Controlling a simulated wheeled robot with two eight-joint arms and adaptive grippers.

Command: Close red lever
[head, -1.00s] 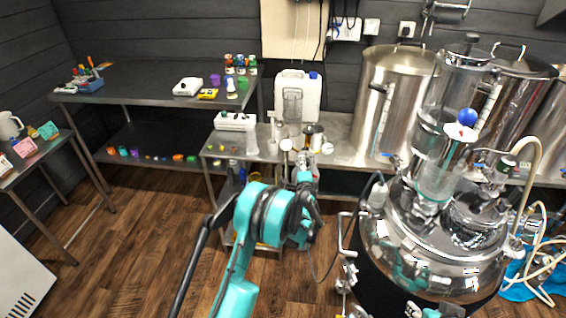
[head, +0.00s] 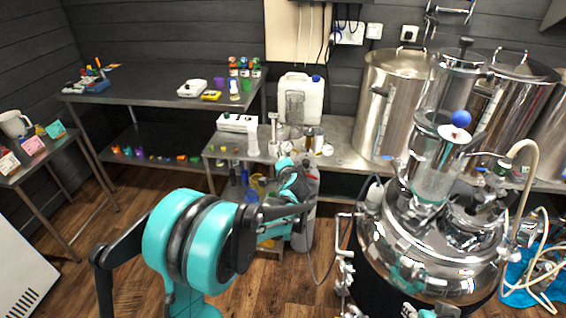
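I cannot make out the red lever for certain in the head view. A grey gas cylinder (head: 306,208) stands on the floor at the front of the low steel table, with round white gauges (head: 327,150) near its top. My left arm comes in from the lower left, and its teal end with the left gripper (head: 292,178) is at the upper part of the cylinder. The gripper's fingers are small and partly hidden, so I cannot tell whether they are open or touch anything. My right gripper is not in view.
A large shiny steel kettle (head: 428,245) with valves and hoses stands close on the right. A low steel table (head: 345,157) holds a white canister (head: 301,100). A long steel bench (head: 150,84) stands at the back left.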

